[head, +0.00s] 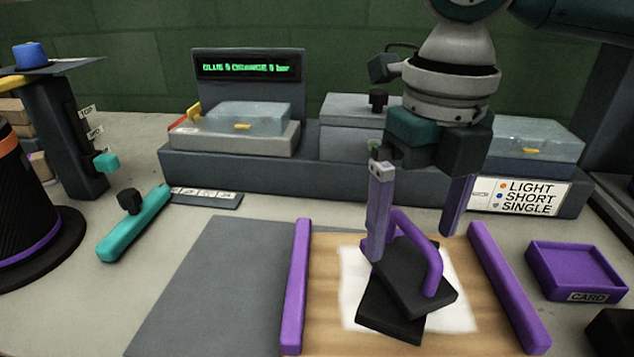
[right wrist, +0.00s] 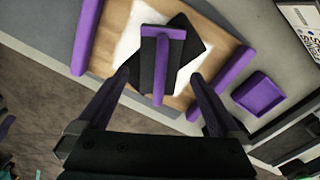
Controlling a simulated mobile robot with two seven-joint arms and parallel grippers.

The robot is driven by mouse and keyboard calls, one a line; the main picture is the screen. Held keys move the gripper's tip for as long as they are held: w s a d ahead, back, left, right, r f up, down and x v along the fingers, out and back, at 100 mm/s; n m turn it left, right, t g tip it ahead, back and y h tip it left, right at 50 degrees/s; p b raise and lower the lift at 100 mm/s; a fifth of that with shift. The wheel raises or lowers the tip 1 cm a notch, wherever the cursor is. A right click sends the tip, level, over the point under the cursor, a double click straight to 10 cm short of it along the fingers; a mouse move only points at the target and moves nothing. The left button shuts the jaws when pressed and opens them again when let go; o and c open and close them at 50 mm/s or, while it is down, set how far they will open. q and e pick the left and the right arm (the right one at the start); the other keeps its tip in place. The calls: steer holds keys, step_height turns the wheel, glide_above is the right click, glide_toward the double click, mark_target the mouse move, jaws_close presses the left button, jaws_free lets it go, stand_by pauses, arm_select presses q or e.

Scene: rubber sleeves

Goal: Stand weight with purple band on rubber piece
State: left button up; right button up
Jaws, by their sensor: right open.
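The weight (head: 416,279) is a dark block with a raised purple band (head: 431,256) arching over it. It sits over a flat dark piece, apparently the rubber piece (head: 390,318), turned at an angle to it. They appear to touch; much of the lower piece is hidden. Both are on a white sheet on a wooden board. In the right wrist view, the purple band (right wrist: 159,75) shows as a T over the dark shapes. My right gripper (head: 411,243) is open, pointing down, its fingers either side of and above the weight, apparently not gripping. My left gripper is not in view.
Purple rails (head: 296,287) (head: 508,286) flank the wooden board (head: 335,338). A purple CARD tray (head: 577,270) is at right. Grey bench units (head: 235,135) line the back. The dark mat (head: 215,290) is clear.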

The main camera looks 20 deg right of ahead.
mark_target(414, 229)
step_height(414, 229, up, 8)
steer(key=shift+f+p, duration=0.1)
steer(key=shift+p, duration=0.45)
steer(key=s+a+f+m+t+y, duration=0.15)
steer(key=s+a+f+m, duration=0.25)
steer(key=a+f+m, duration=0.5)
steer(key=s+m, duration=0.2)
steer(key=m, duration=0.3)
steer(key=s+f+m+t+y, duration=0.1)
steer(key=s+m, duration=0.1)
steer(key=m, duration=0.3)
steer(key=s+m+t, duration=0.1)
steer(key=s+m, duration=0.1)
steer(key=m, duration=0.3)
steer(key=shift+s+a+f+m, duration=0.25)
steer(key=shift+s+f+m, duration=0.15)
steer(key=s+d+m, duration=0.1)
steer(key=d+m, duration=0.1)
steer(key=m, duration=0.1)
steer(key=s+d+f+m+h, duration=0.1)
steer(key=s+d+m, duration=0.1)
steer(key=m, duration=0.1)
steer(key=s+d+m+h, duration=0.1)
steer(key=s+d+m, duration=0.1)
steer(key=shift+d+f+m, duration=0.15)
steer(key=shift+d+m, duration=0.1)
steer(key=shift+m, duration=0.15)
step_height(414, 229, up, 53)
steer(key=p, duration=5.2)
steer(key=shift+f, duration=0.2)
